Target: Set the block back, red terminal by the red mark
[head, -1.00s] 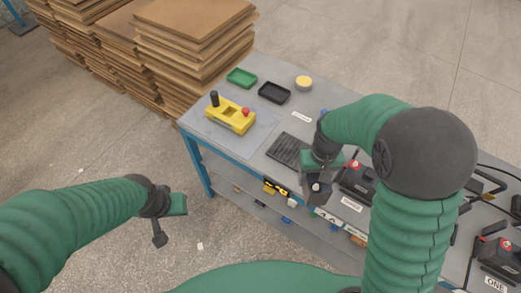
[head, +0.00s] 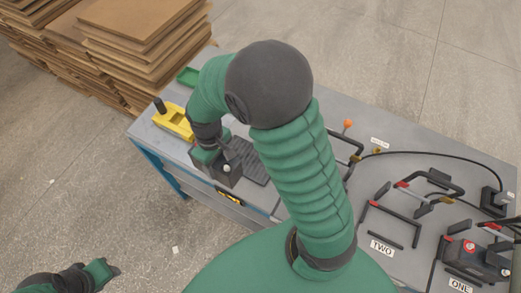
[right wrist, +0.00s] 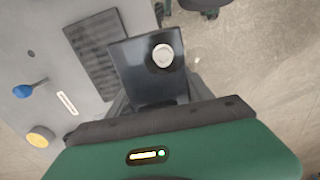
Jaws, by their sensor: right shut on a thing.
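My right gripper (head: 208,150) is shut on a dark block (head: 228,172), held near the table's front edge beside the ribbed dark mat (head: 253,163). In the right wrist view the block (right wrist: 140,85) shows one pale round terminal (right wrist: 162,56); no red terminal shows on it. The bay labelled TWO (head: 382,247) is an empty black frame (head: 403,228) with a red mark (head: 375,203) at its far left corner. My left gripper (head: 106,269) is low at the left, over the floor and away from the table; its jaw opening is unclear.
A dark block with a red terminal (head: 469,246) sits in bay ONE at the right. Clamp handles (head: 440,187) and a black cable (head: 440,154) lie behind the bays. My right arm hides the middle.

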